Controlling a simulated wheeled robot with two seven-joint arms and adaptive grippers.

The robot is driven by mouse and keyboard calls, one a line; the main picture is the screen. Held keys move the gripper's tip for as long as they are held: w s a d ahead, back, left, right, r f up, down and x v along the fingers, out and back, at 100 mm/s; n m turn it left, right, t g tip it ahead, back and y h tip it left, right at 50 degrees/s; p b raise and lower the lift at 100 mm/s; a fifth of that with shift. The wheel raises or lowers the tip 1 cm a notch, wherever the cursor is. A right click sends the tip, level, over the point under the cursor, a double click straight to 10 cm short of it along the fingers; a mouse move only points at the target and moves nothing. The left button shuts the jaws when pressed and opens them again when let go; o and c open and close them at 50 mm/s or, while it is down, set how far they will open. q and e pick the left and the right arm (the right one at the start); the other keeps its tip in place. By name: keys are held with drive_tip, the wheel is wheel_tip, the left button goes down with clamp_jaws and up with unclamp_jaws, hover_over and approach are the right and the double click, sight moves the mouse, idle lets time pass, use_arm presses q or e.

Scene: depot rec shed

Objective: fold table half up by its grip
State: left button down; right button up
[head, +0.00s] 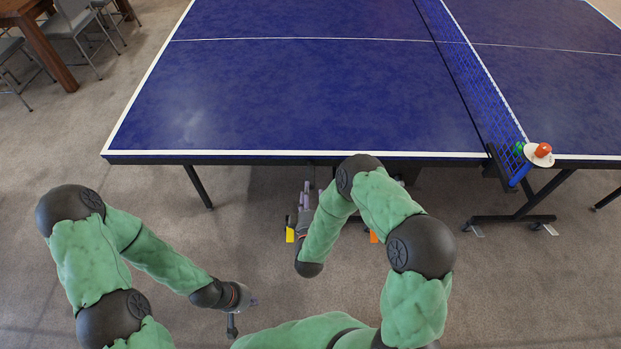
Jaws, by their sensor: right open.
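The near edge of the blue table's left half (290,100) runs across the view above my arms. This half lies flat, with white border lines. I cannot make out its grip; the edge is partly hidden by my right arm. My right gripper (304,200) is open, just in front of and below the near edge, its fingers pointing toward the table. My forearm partly covers it. My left gripper (248,304) is lower and further left, well short of the table, over bare floor. Its fingers are too small and foreshortened to tell their state.
The net (480,80) crosses the table at right. Dark table legs (198,187) stand below. Small yellow (290,235) and orange (373,237) parts show beside my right forearm. Chairs (72,25) are upper left.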

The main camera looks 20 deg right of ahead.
sight(310, 177)
drive_tip(key=b+x, duration=0.1)
drive_tip(key=x, duration=0.6)
drive_tip(key=shift+w+d+f+b, duration=0.1)
drive_tip(key=shift+w+b, duration=0.05)
drive_tip(key=shift+b, duration=0.25)
clamp_jaws()
